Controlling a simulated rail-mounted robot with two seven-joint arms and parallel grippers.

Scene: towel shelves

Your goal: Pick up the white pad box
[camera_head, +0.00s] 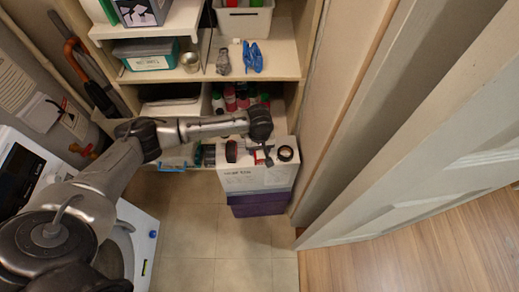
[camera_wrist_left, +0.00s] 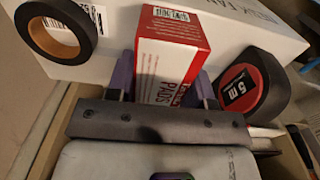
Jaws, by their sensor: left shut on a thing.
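The white pad box (camera_wrist_left: 165,62), white with a red top and red "PADS" lettering, sits between the two purple-sided fingers of my left gripper (camera_wrist_left: 163,90) in the left wrist view. The gripper is shut on it. In the head view my left gripper (camera_head: 262,153) is above the top of a large white fan box, and the pad box is too small and covered there to make out well. My right gripper is not in view.
A black tape roll (camera_wrist_left: 62,27) and a red-black tape measure (camera_wrist_left: 246,88) flank the pad box. The large white fan box (camera_head: 255,180) stands by the shelves (camera_head: 282,62). A white door (camera_head: 420,160) is at right. Tiled floor (camera_head: 190,225) is clear in front.

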